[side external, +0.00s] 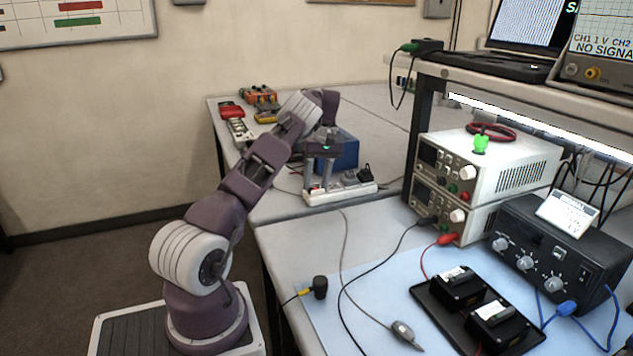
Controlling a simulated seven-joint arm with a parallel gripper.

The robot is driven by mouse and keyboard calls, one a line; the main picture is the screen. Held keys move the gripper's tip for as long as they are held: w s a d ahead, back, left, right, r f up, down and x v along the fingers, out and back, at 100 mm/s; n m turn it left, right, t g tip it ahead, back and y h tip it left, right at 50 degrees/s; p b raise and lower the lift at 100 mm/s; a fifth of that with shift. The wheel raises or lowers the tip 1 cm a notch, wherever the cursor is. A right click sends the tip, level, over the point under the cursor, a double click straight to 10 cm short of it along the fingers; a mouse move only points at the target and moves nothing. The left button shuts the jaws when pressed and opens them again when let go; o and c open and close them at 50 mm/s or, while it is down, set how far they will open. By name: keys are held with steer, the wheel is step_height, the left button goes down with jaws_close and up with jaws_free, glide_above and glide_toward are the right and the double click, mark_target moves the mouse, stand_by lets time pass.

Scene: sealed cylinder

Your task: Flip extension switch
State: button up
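A white extension strip (350,189) lies on the far bench in the middle of the side external view. Black plugs (364,174) sit in its right part. A small red spot, probably its switch, shows at its left end (312,191). My gripper (318,186) points down over the left part of the strip. Its two grey fingers are apart with a gap between them, and nothing shows held. The fingertips are at or just above the strip; I cannot tell whether they touch it.
A blue box (338,151) stands just behind my gripper. Another white strip (240,131) and red and orange items (260,97) lie farther back left. White power supplies (470,180) stand right under a shelf. The front bench (285,240) holds cables and a black tray (430,306).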

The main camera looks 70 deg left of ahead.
steer(key=shift+w, duration=0.1)
steer(key=t, duration=0.3)
steer(key=shift+s+d, duration=0.1)
steer(key=shift+s, duration=0.3)
steer(key=shift+s+r+t, duration=0.15)
steer(key=shift+r+t, duration=0.1)
steer(key=shift+t, duration=0.25)
steer(key=r, duration=0.4)
steer(key=s+r, duration=0.1)
steer(key=r, duration=0.1)
steer(key=shift+r, duration=0.35)
steer(key=d+r+m, duration=0.2)
steer(key=d+r, duration=0.2)
steer(key=d, duration=0.4)
steer(key=d+r+m+t, duration=0.1)
steer(key=d+r+m, duration=0.1)
steer(key=d+r, duration=0.3)
steer(key=d+r+m, duration=0.2)
steer(key=d+r, duration=0.3)
steer(key=d, duration=0.7)
steer(key=shift+w+d+m+t+h, duration=0.35)
steer(key=shift+w+m+t+h, duration=0.05)
steer(key=shift+w, duration=0.05)
